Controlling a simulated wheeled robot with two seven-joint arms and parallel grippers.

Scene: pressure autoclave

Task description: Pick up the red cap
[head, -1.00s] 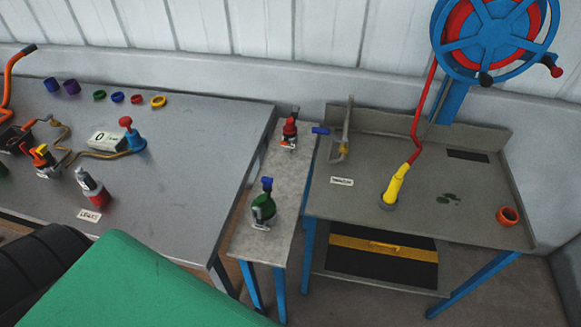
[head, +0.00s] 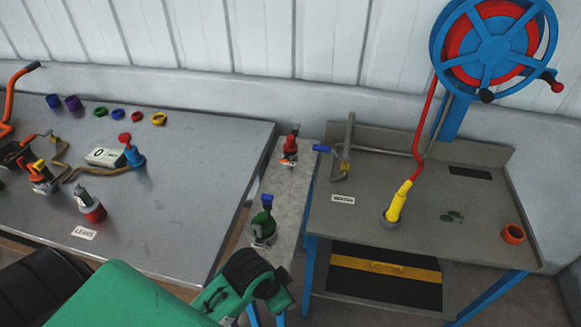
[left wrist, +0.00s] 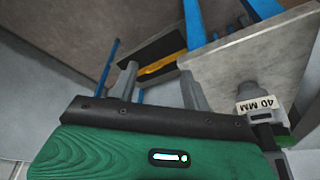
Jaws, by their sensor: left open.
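A small red ring-shaped cap (head: 137,115) lies on the grey table at the left in the head view, between a blue ring and a yellow ring. It does not show in the left wrist view. My left gripper (left wrist: 158,76) is open and empty, its two grey fingers apart beside the edge of the narrow stand. In the head view my left arm comes in from the bottom left, low in front of the narrow stand, far from the red ring; its fingertips are hidden there. My right gripper is not in view.
The narrow stand (head: 291,190) carries a green fitting (head: 263,226) near my left wrist and a red fitting (head: 290,146). A gauge (head: 105,157), blue-and-red valve (head: 133,153) and red bottle (head: 92,209) stand on the left table. The right bench (head: 320,222) holds an orange ring (head: 513,234).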

